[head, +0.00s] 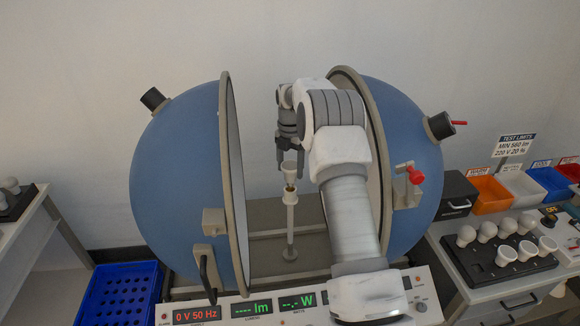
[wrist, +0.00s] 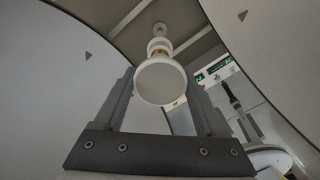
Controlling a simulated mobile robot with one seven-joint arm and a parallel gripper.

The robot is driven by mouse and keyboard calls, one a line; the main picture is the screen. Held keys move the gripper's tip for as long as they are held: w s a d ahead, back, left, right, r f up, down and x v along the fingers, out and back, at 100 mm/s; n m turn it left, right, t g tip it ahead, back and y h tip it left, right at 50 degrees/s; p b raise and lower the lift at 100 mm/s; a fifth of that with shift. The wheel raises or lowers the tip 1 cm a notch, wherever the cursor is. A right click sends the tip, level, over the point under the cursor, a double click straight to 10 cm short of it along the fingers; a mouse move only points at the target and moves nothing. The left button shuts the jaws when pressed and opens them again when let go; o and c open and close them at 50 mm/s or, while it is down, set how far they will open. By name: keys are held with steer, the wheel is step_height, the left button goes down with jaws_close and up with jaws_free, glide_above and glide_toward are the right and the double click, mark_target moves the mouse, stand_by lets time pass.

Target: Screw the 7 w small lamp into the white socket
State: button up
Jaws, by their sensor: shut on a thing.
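The small white lamp (head: 290,168) is upright between the fingers of my gripper (head: 290,150), with its metal cap pointing down. The white socket (head: 290,198) stands on a thin post between the two halves of the open blue sphere. The cap is right at the socket's mouth; I cannot tell how far in it sits. In the wrist view, the lamp's round face (wrist: 160,83) is between the fingers of my gripper (wrist: 160,76), which is shut on it. The socket (wrist: 158,45) shows in line behind the lamp, with a little brassy cap between them. The lamp's wattage marking is not readable.
The sphere's left half (head: 180,165) and right half (head: 408,150) stand close on both sides of my arm. A meter panel (head: 255,309) is in front, reading 0 V. More lamps stand on a black tray (head: 505,262) at right. A blue crate (head: 115,292) is at lower left.

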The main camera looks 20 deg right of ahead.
steer(key=shift+f+b, duration=0.5)
steer(key=shift+f, duration=0.65)
stand_by(0.4)
steer(key=o, duration=1.3)
steer(key=shift+r, duration=0.15)
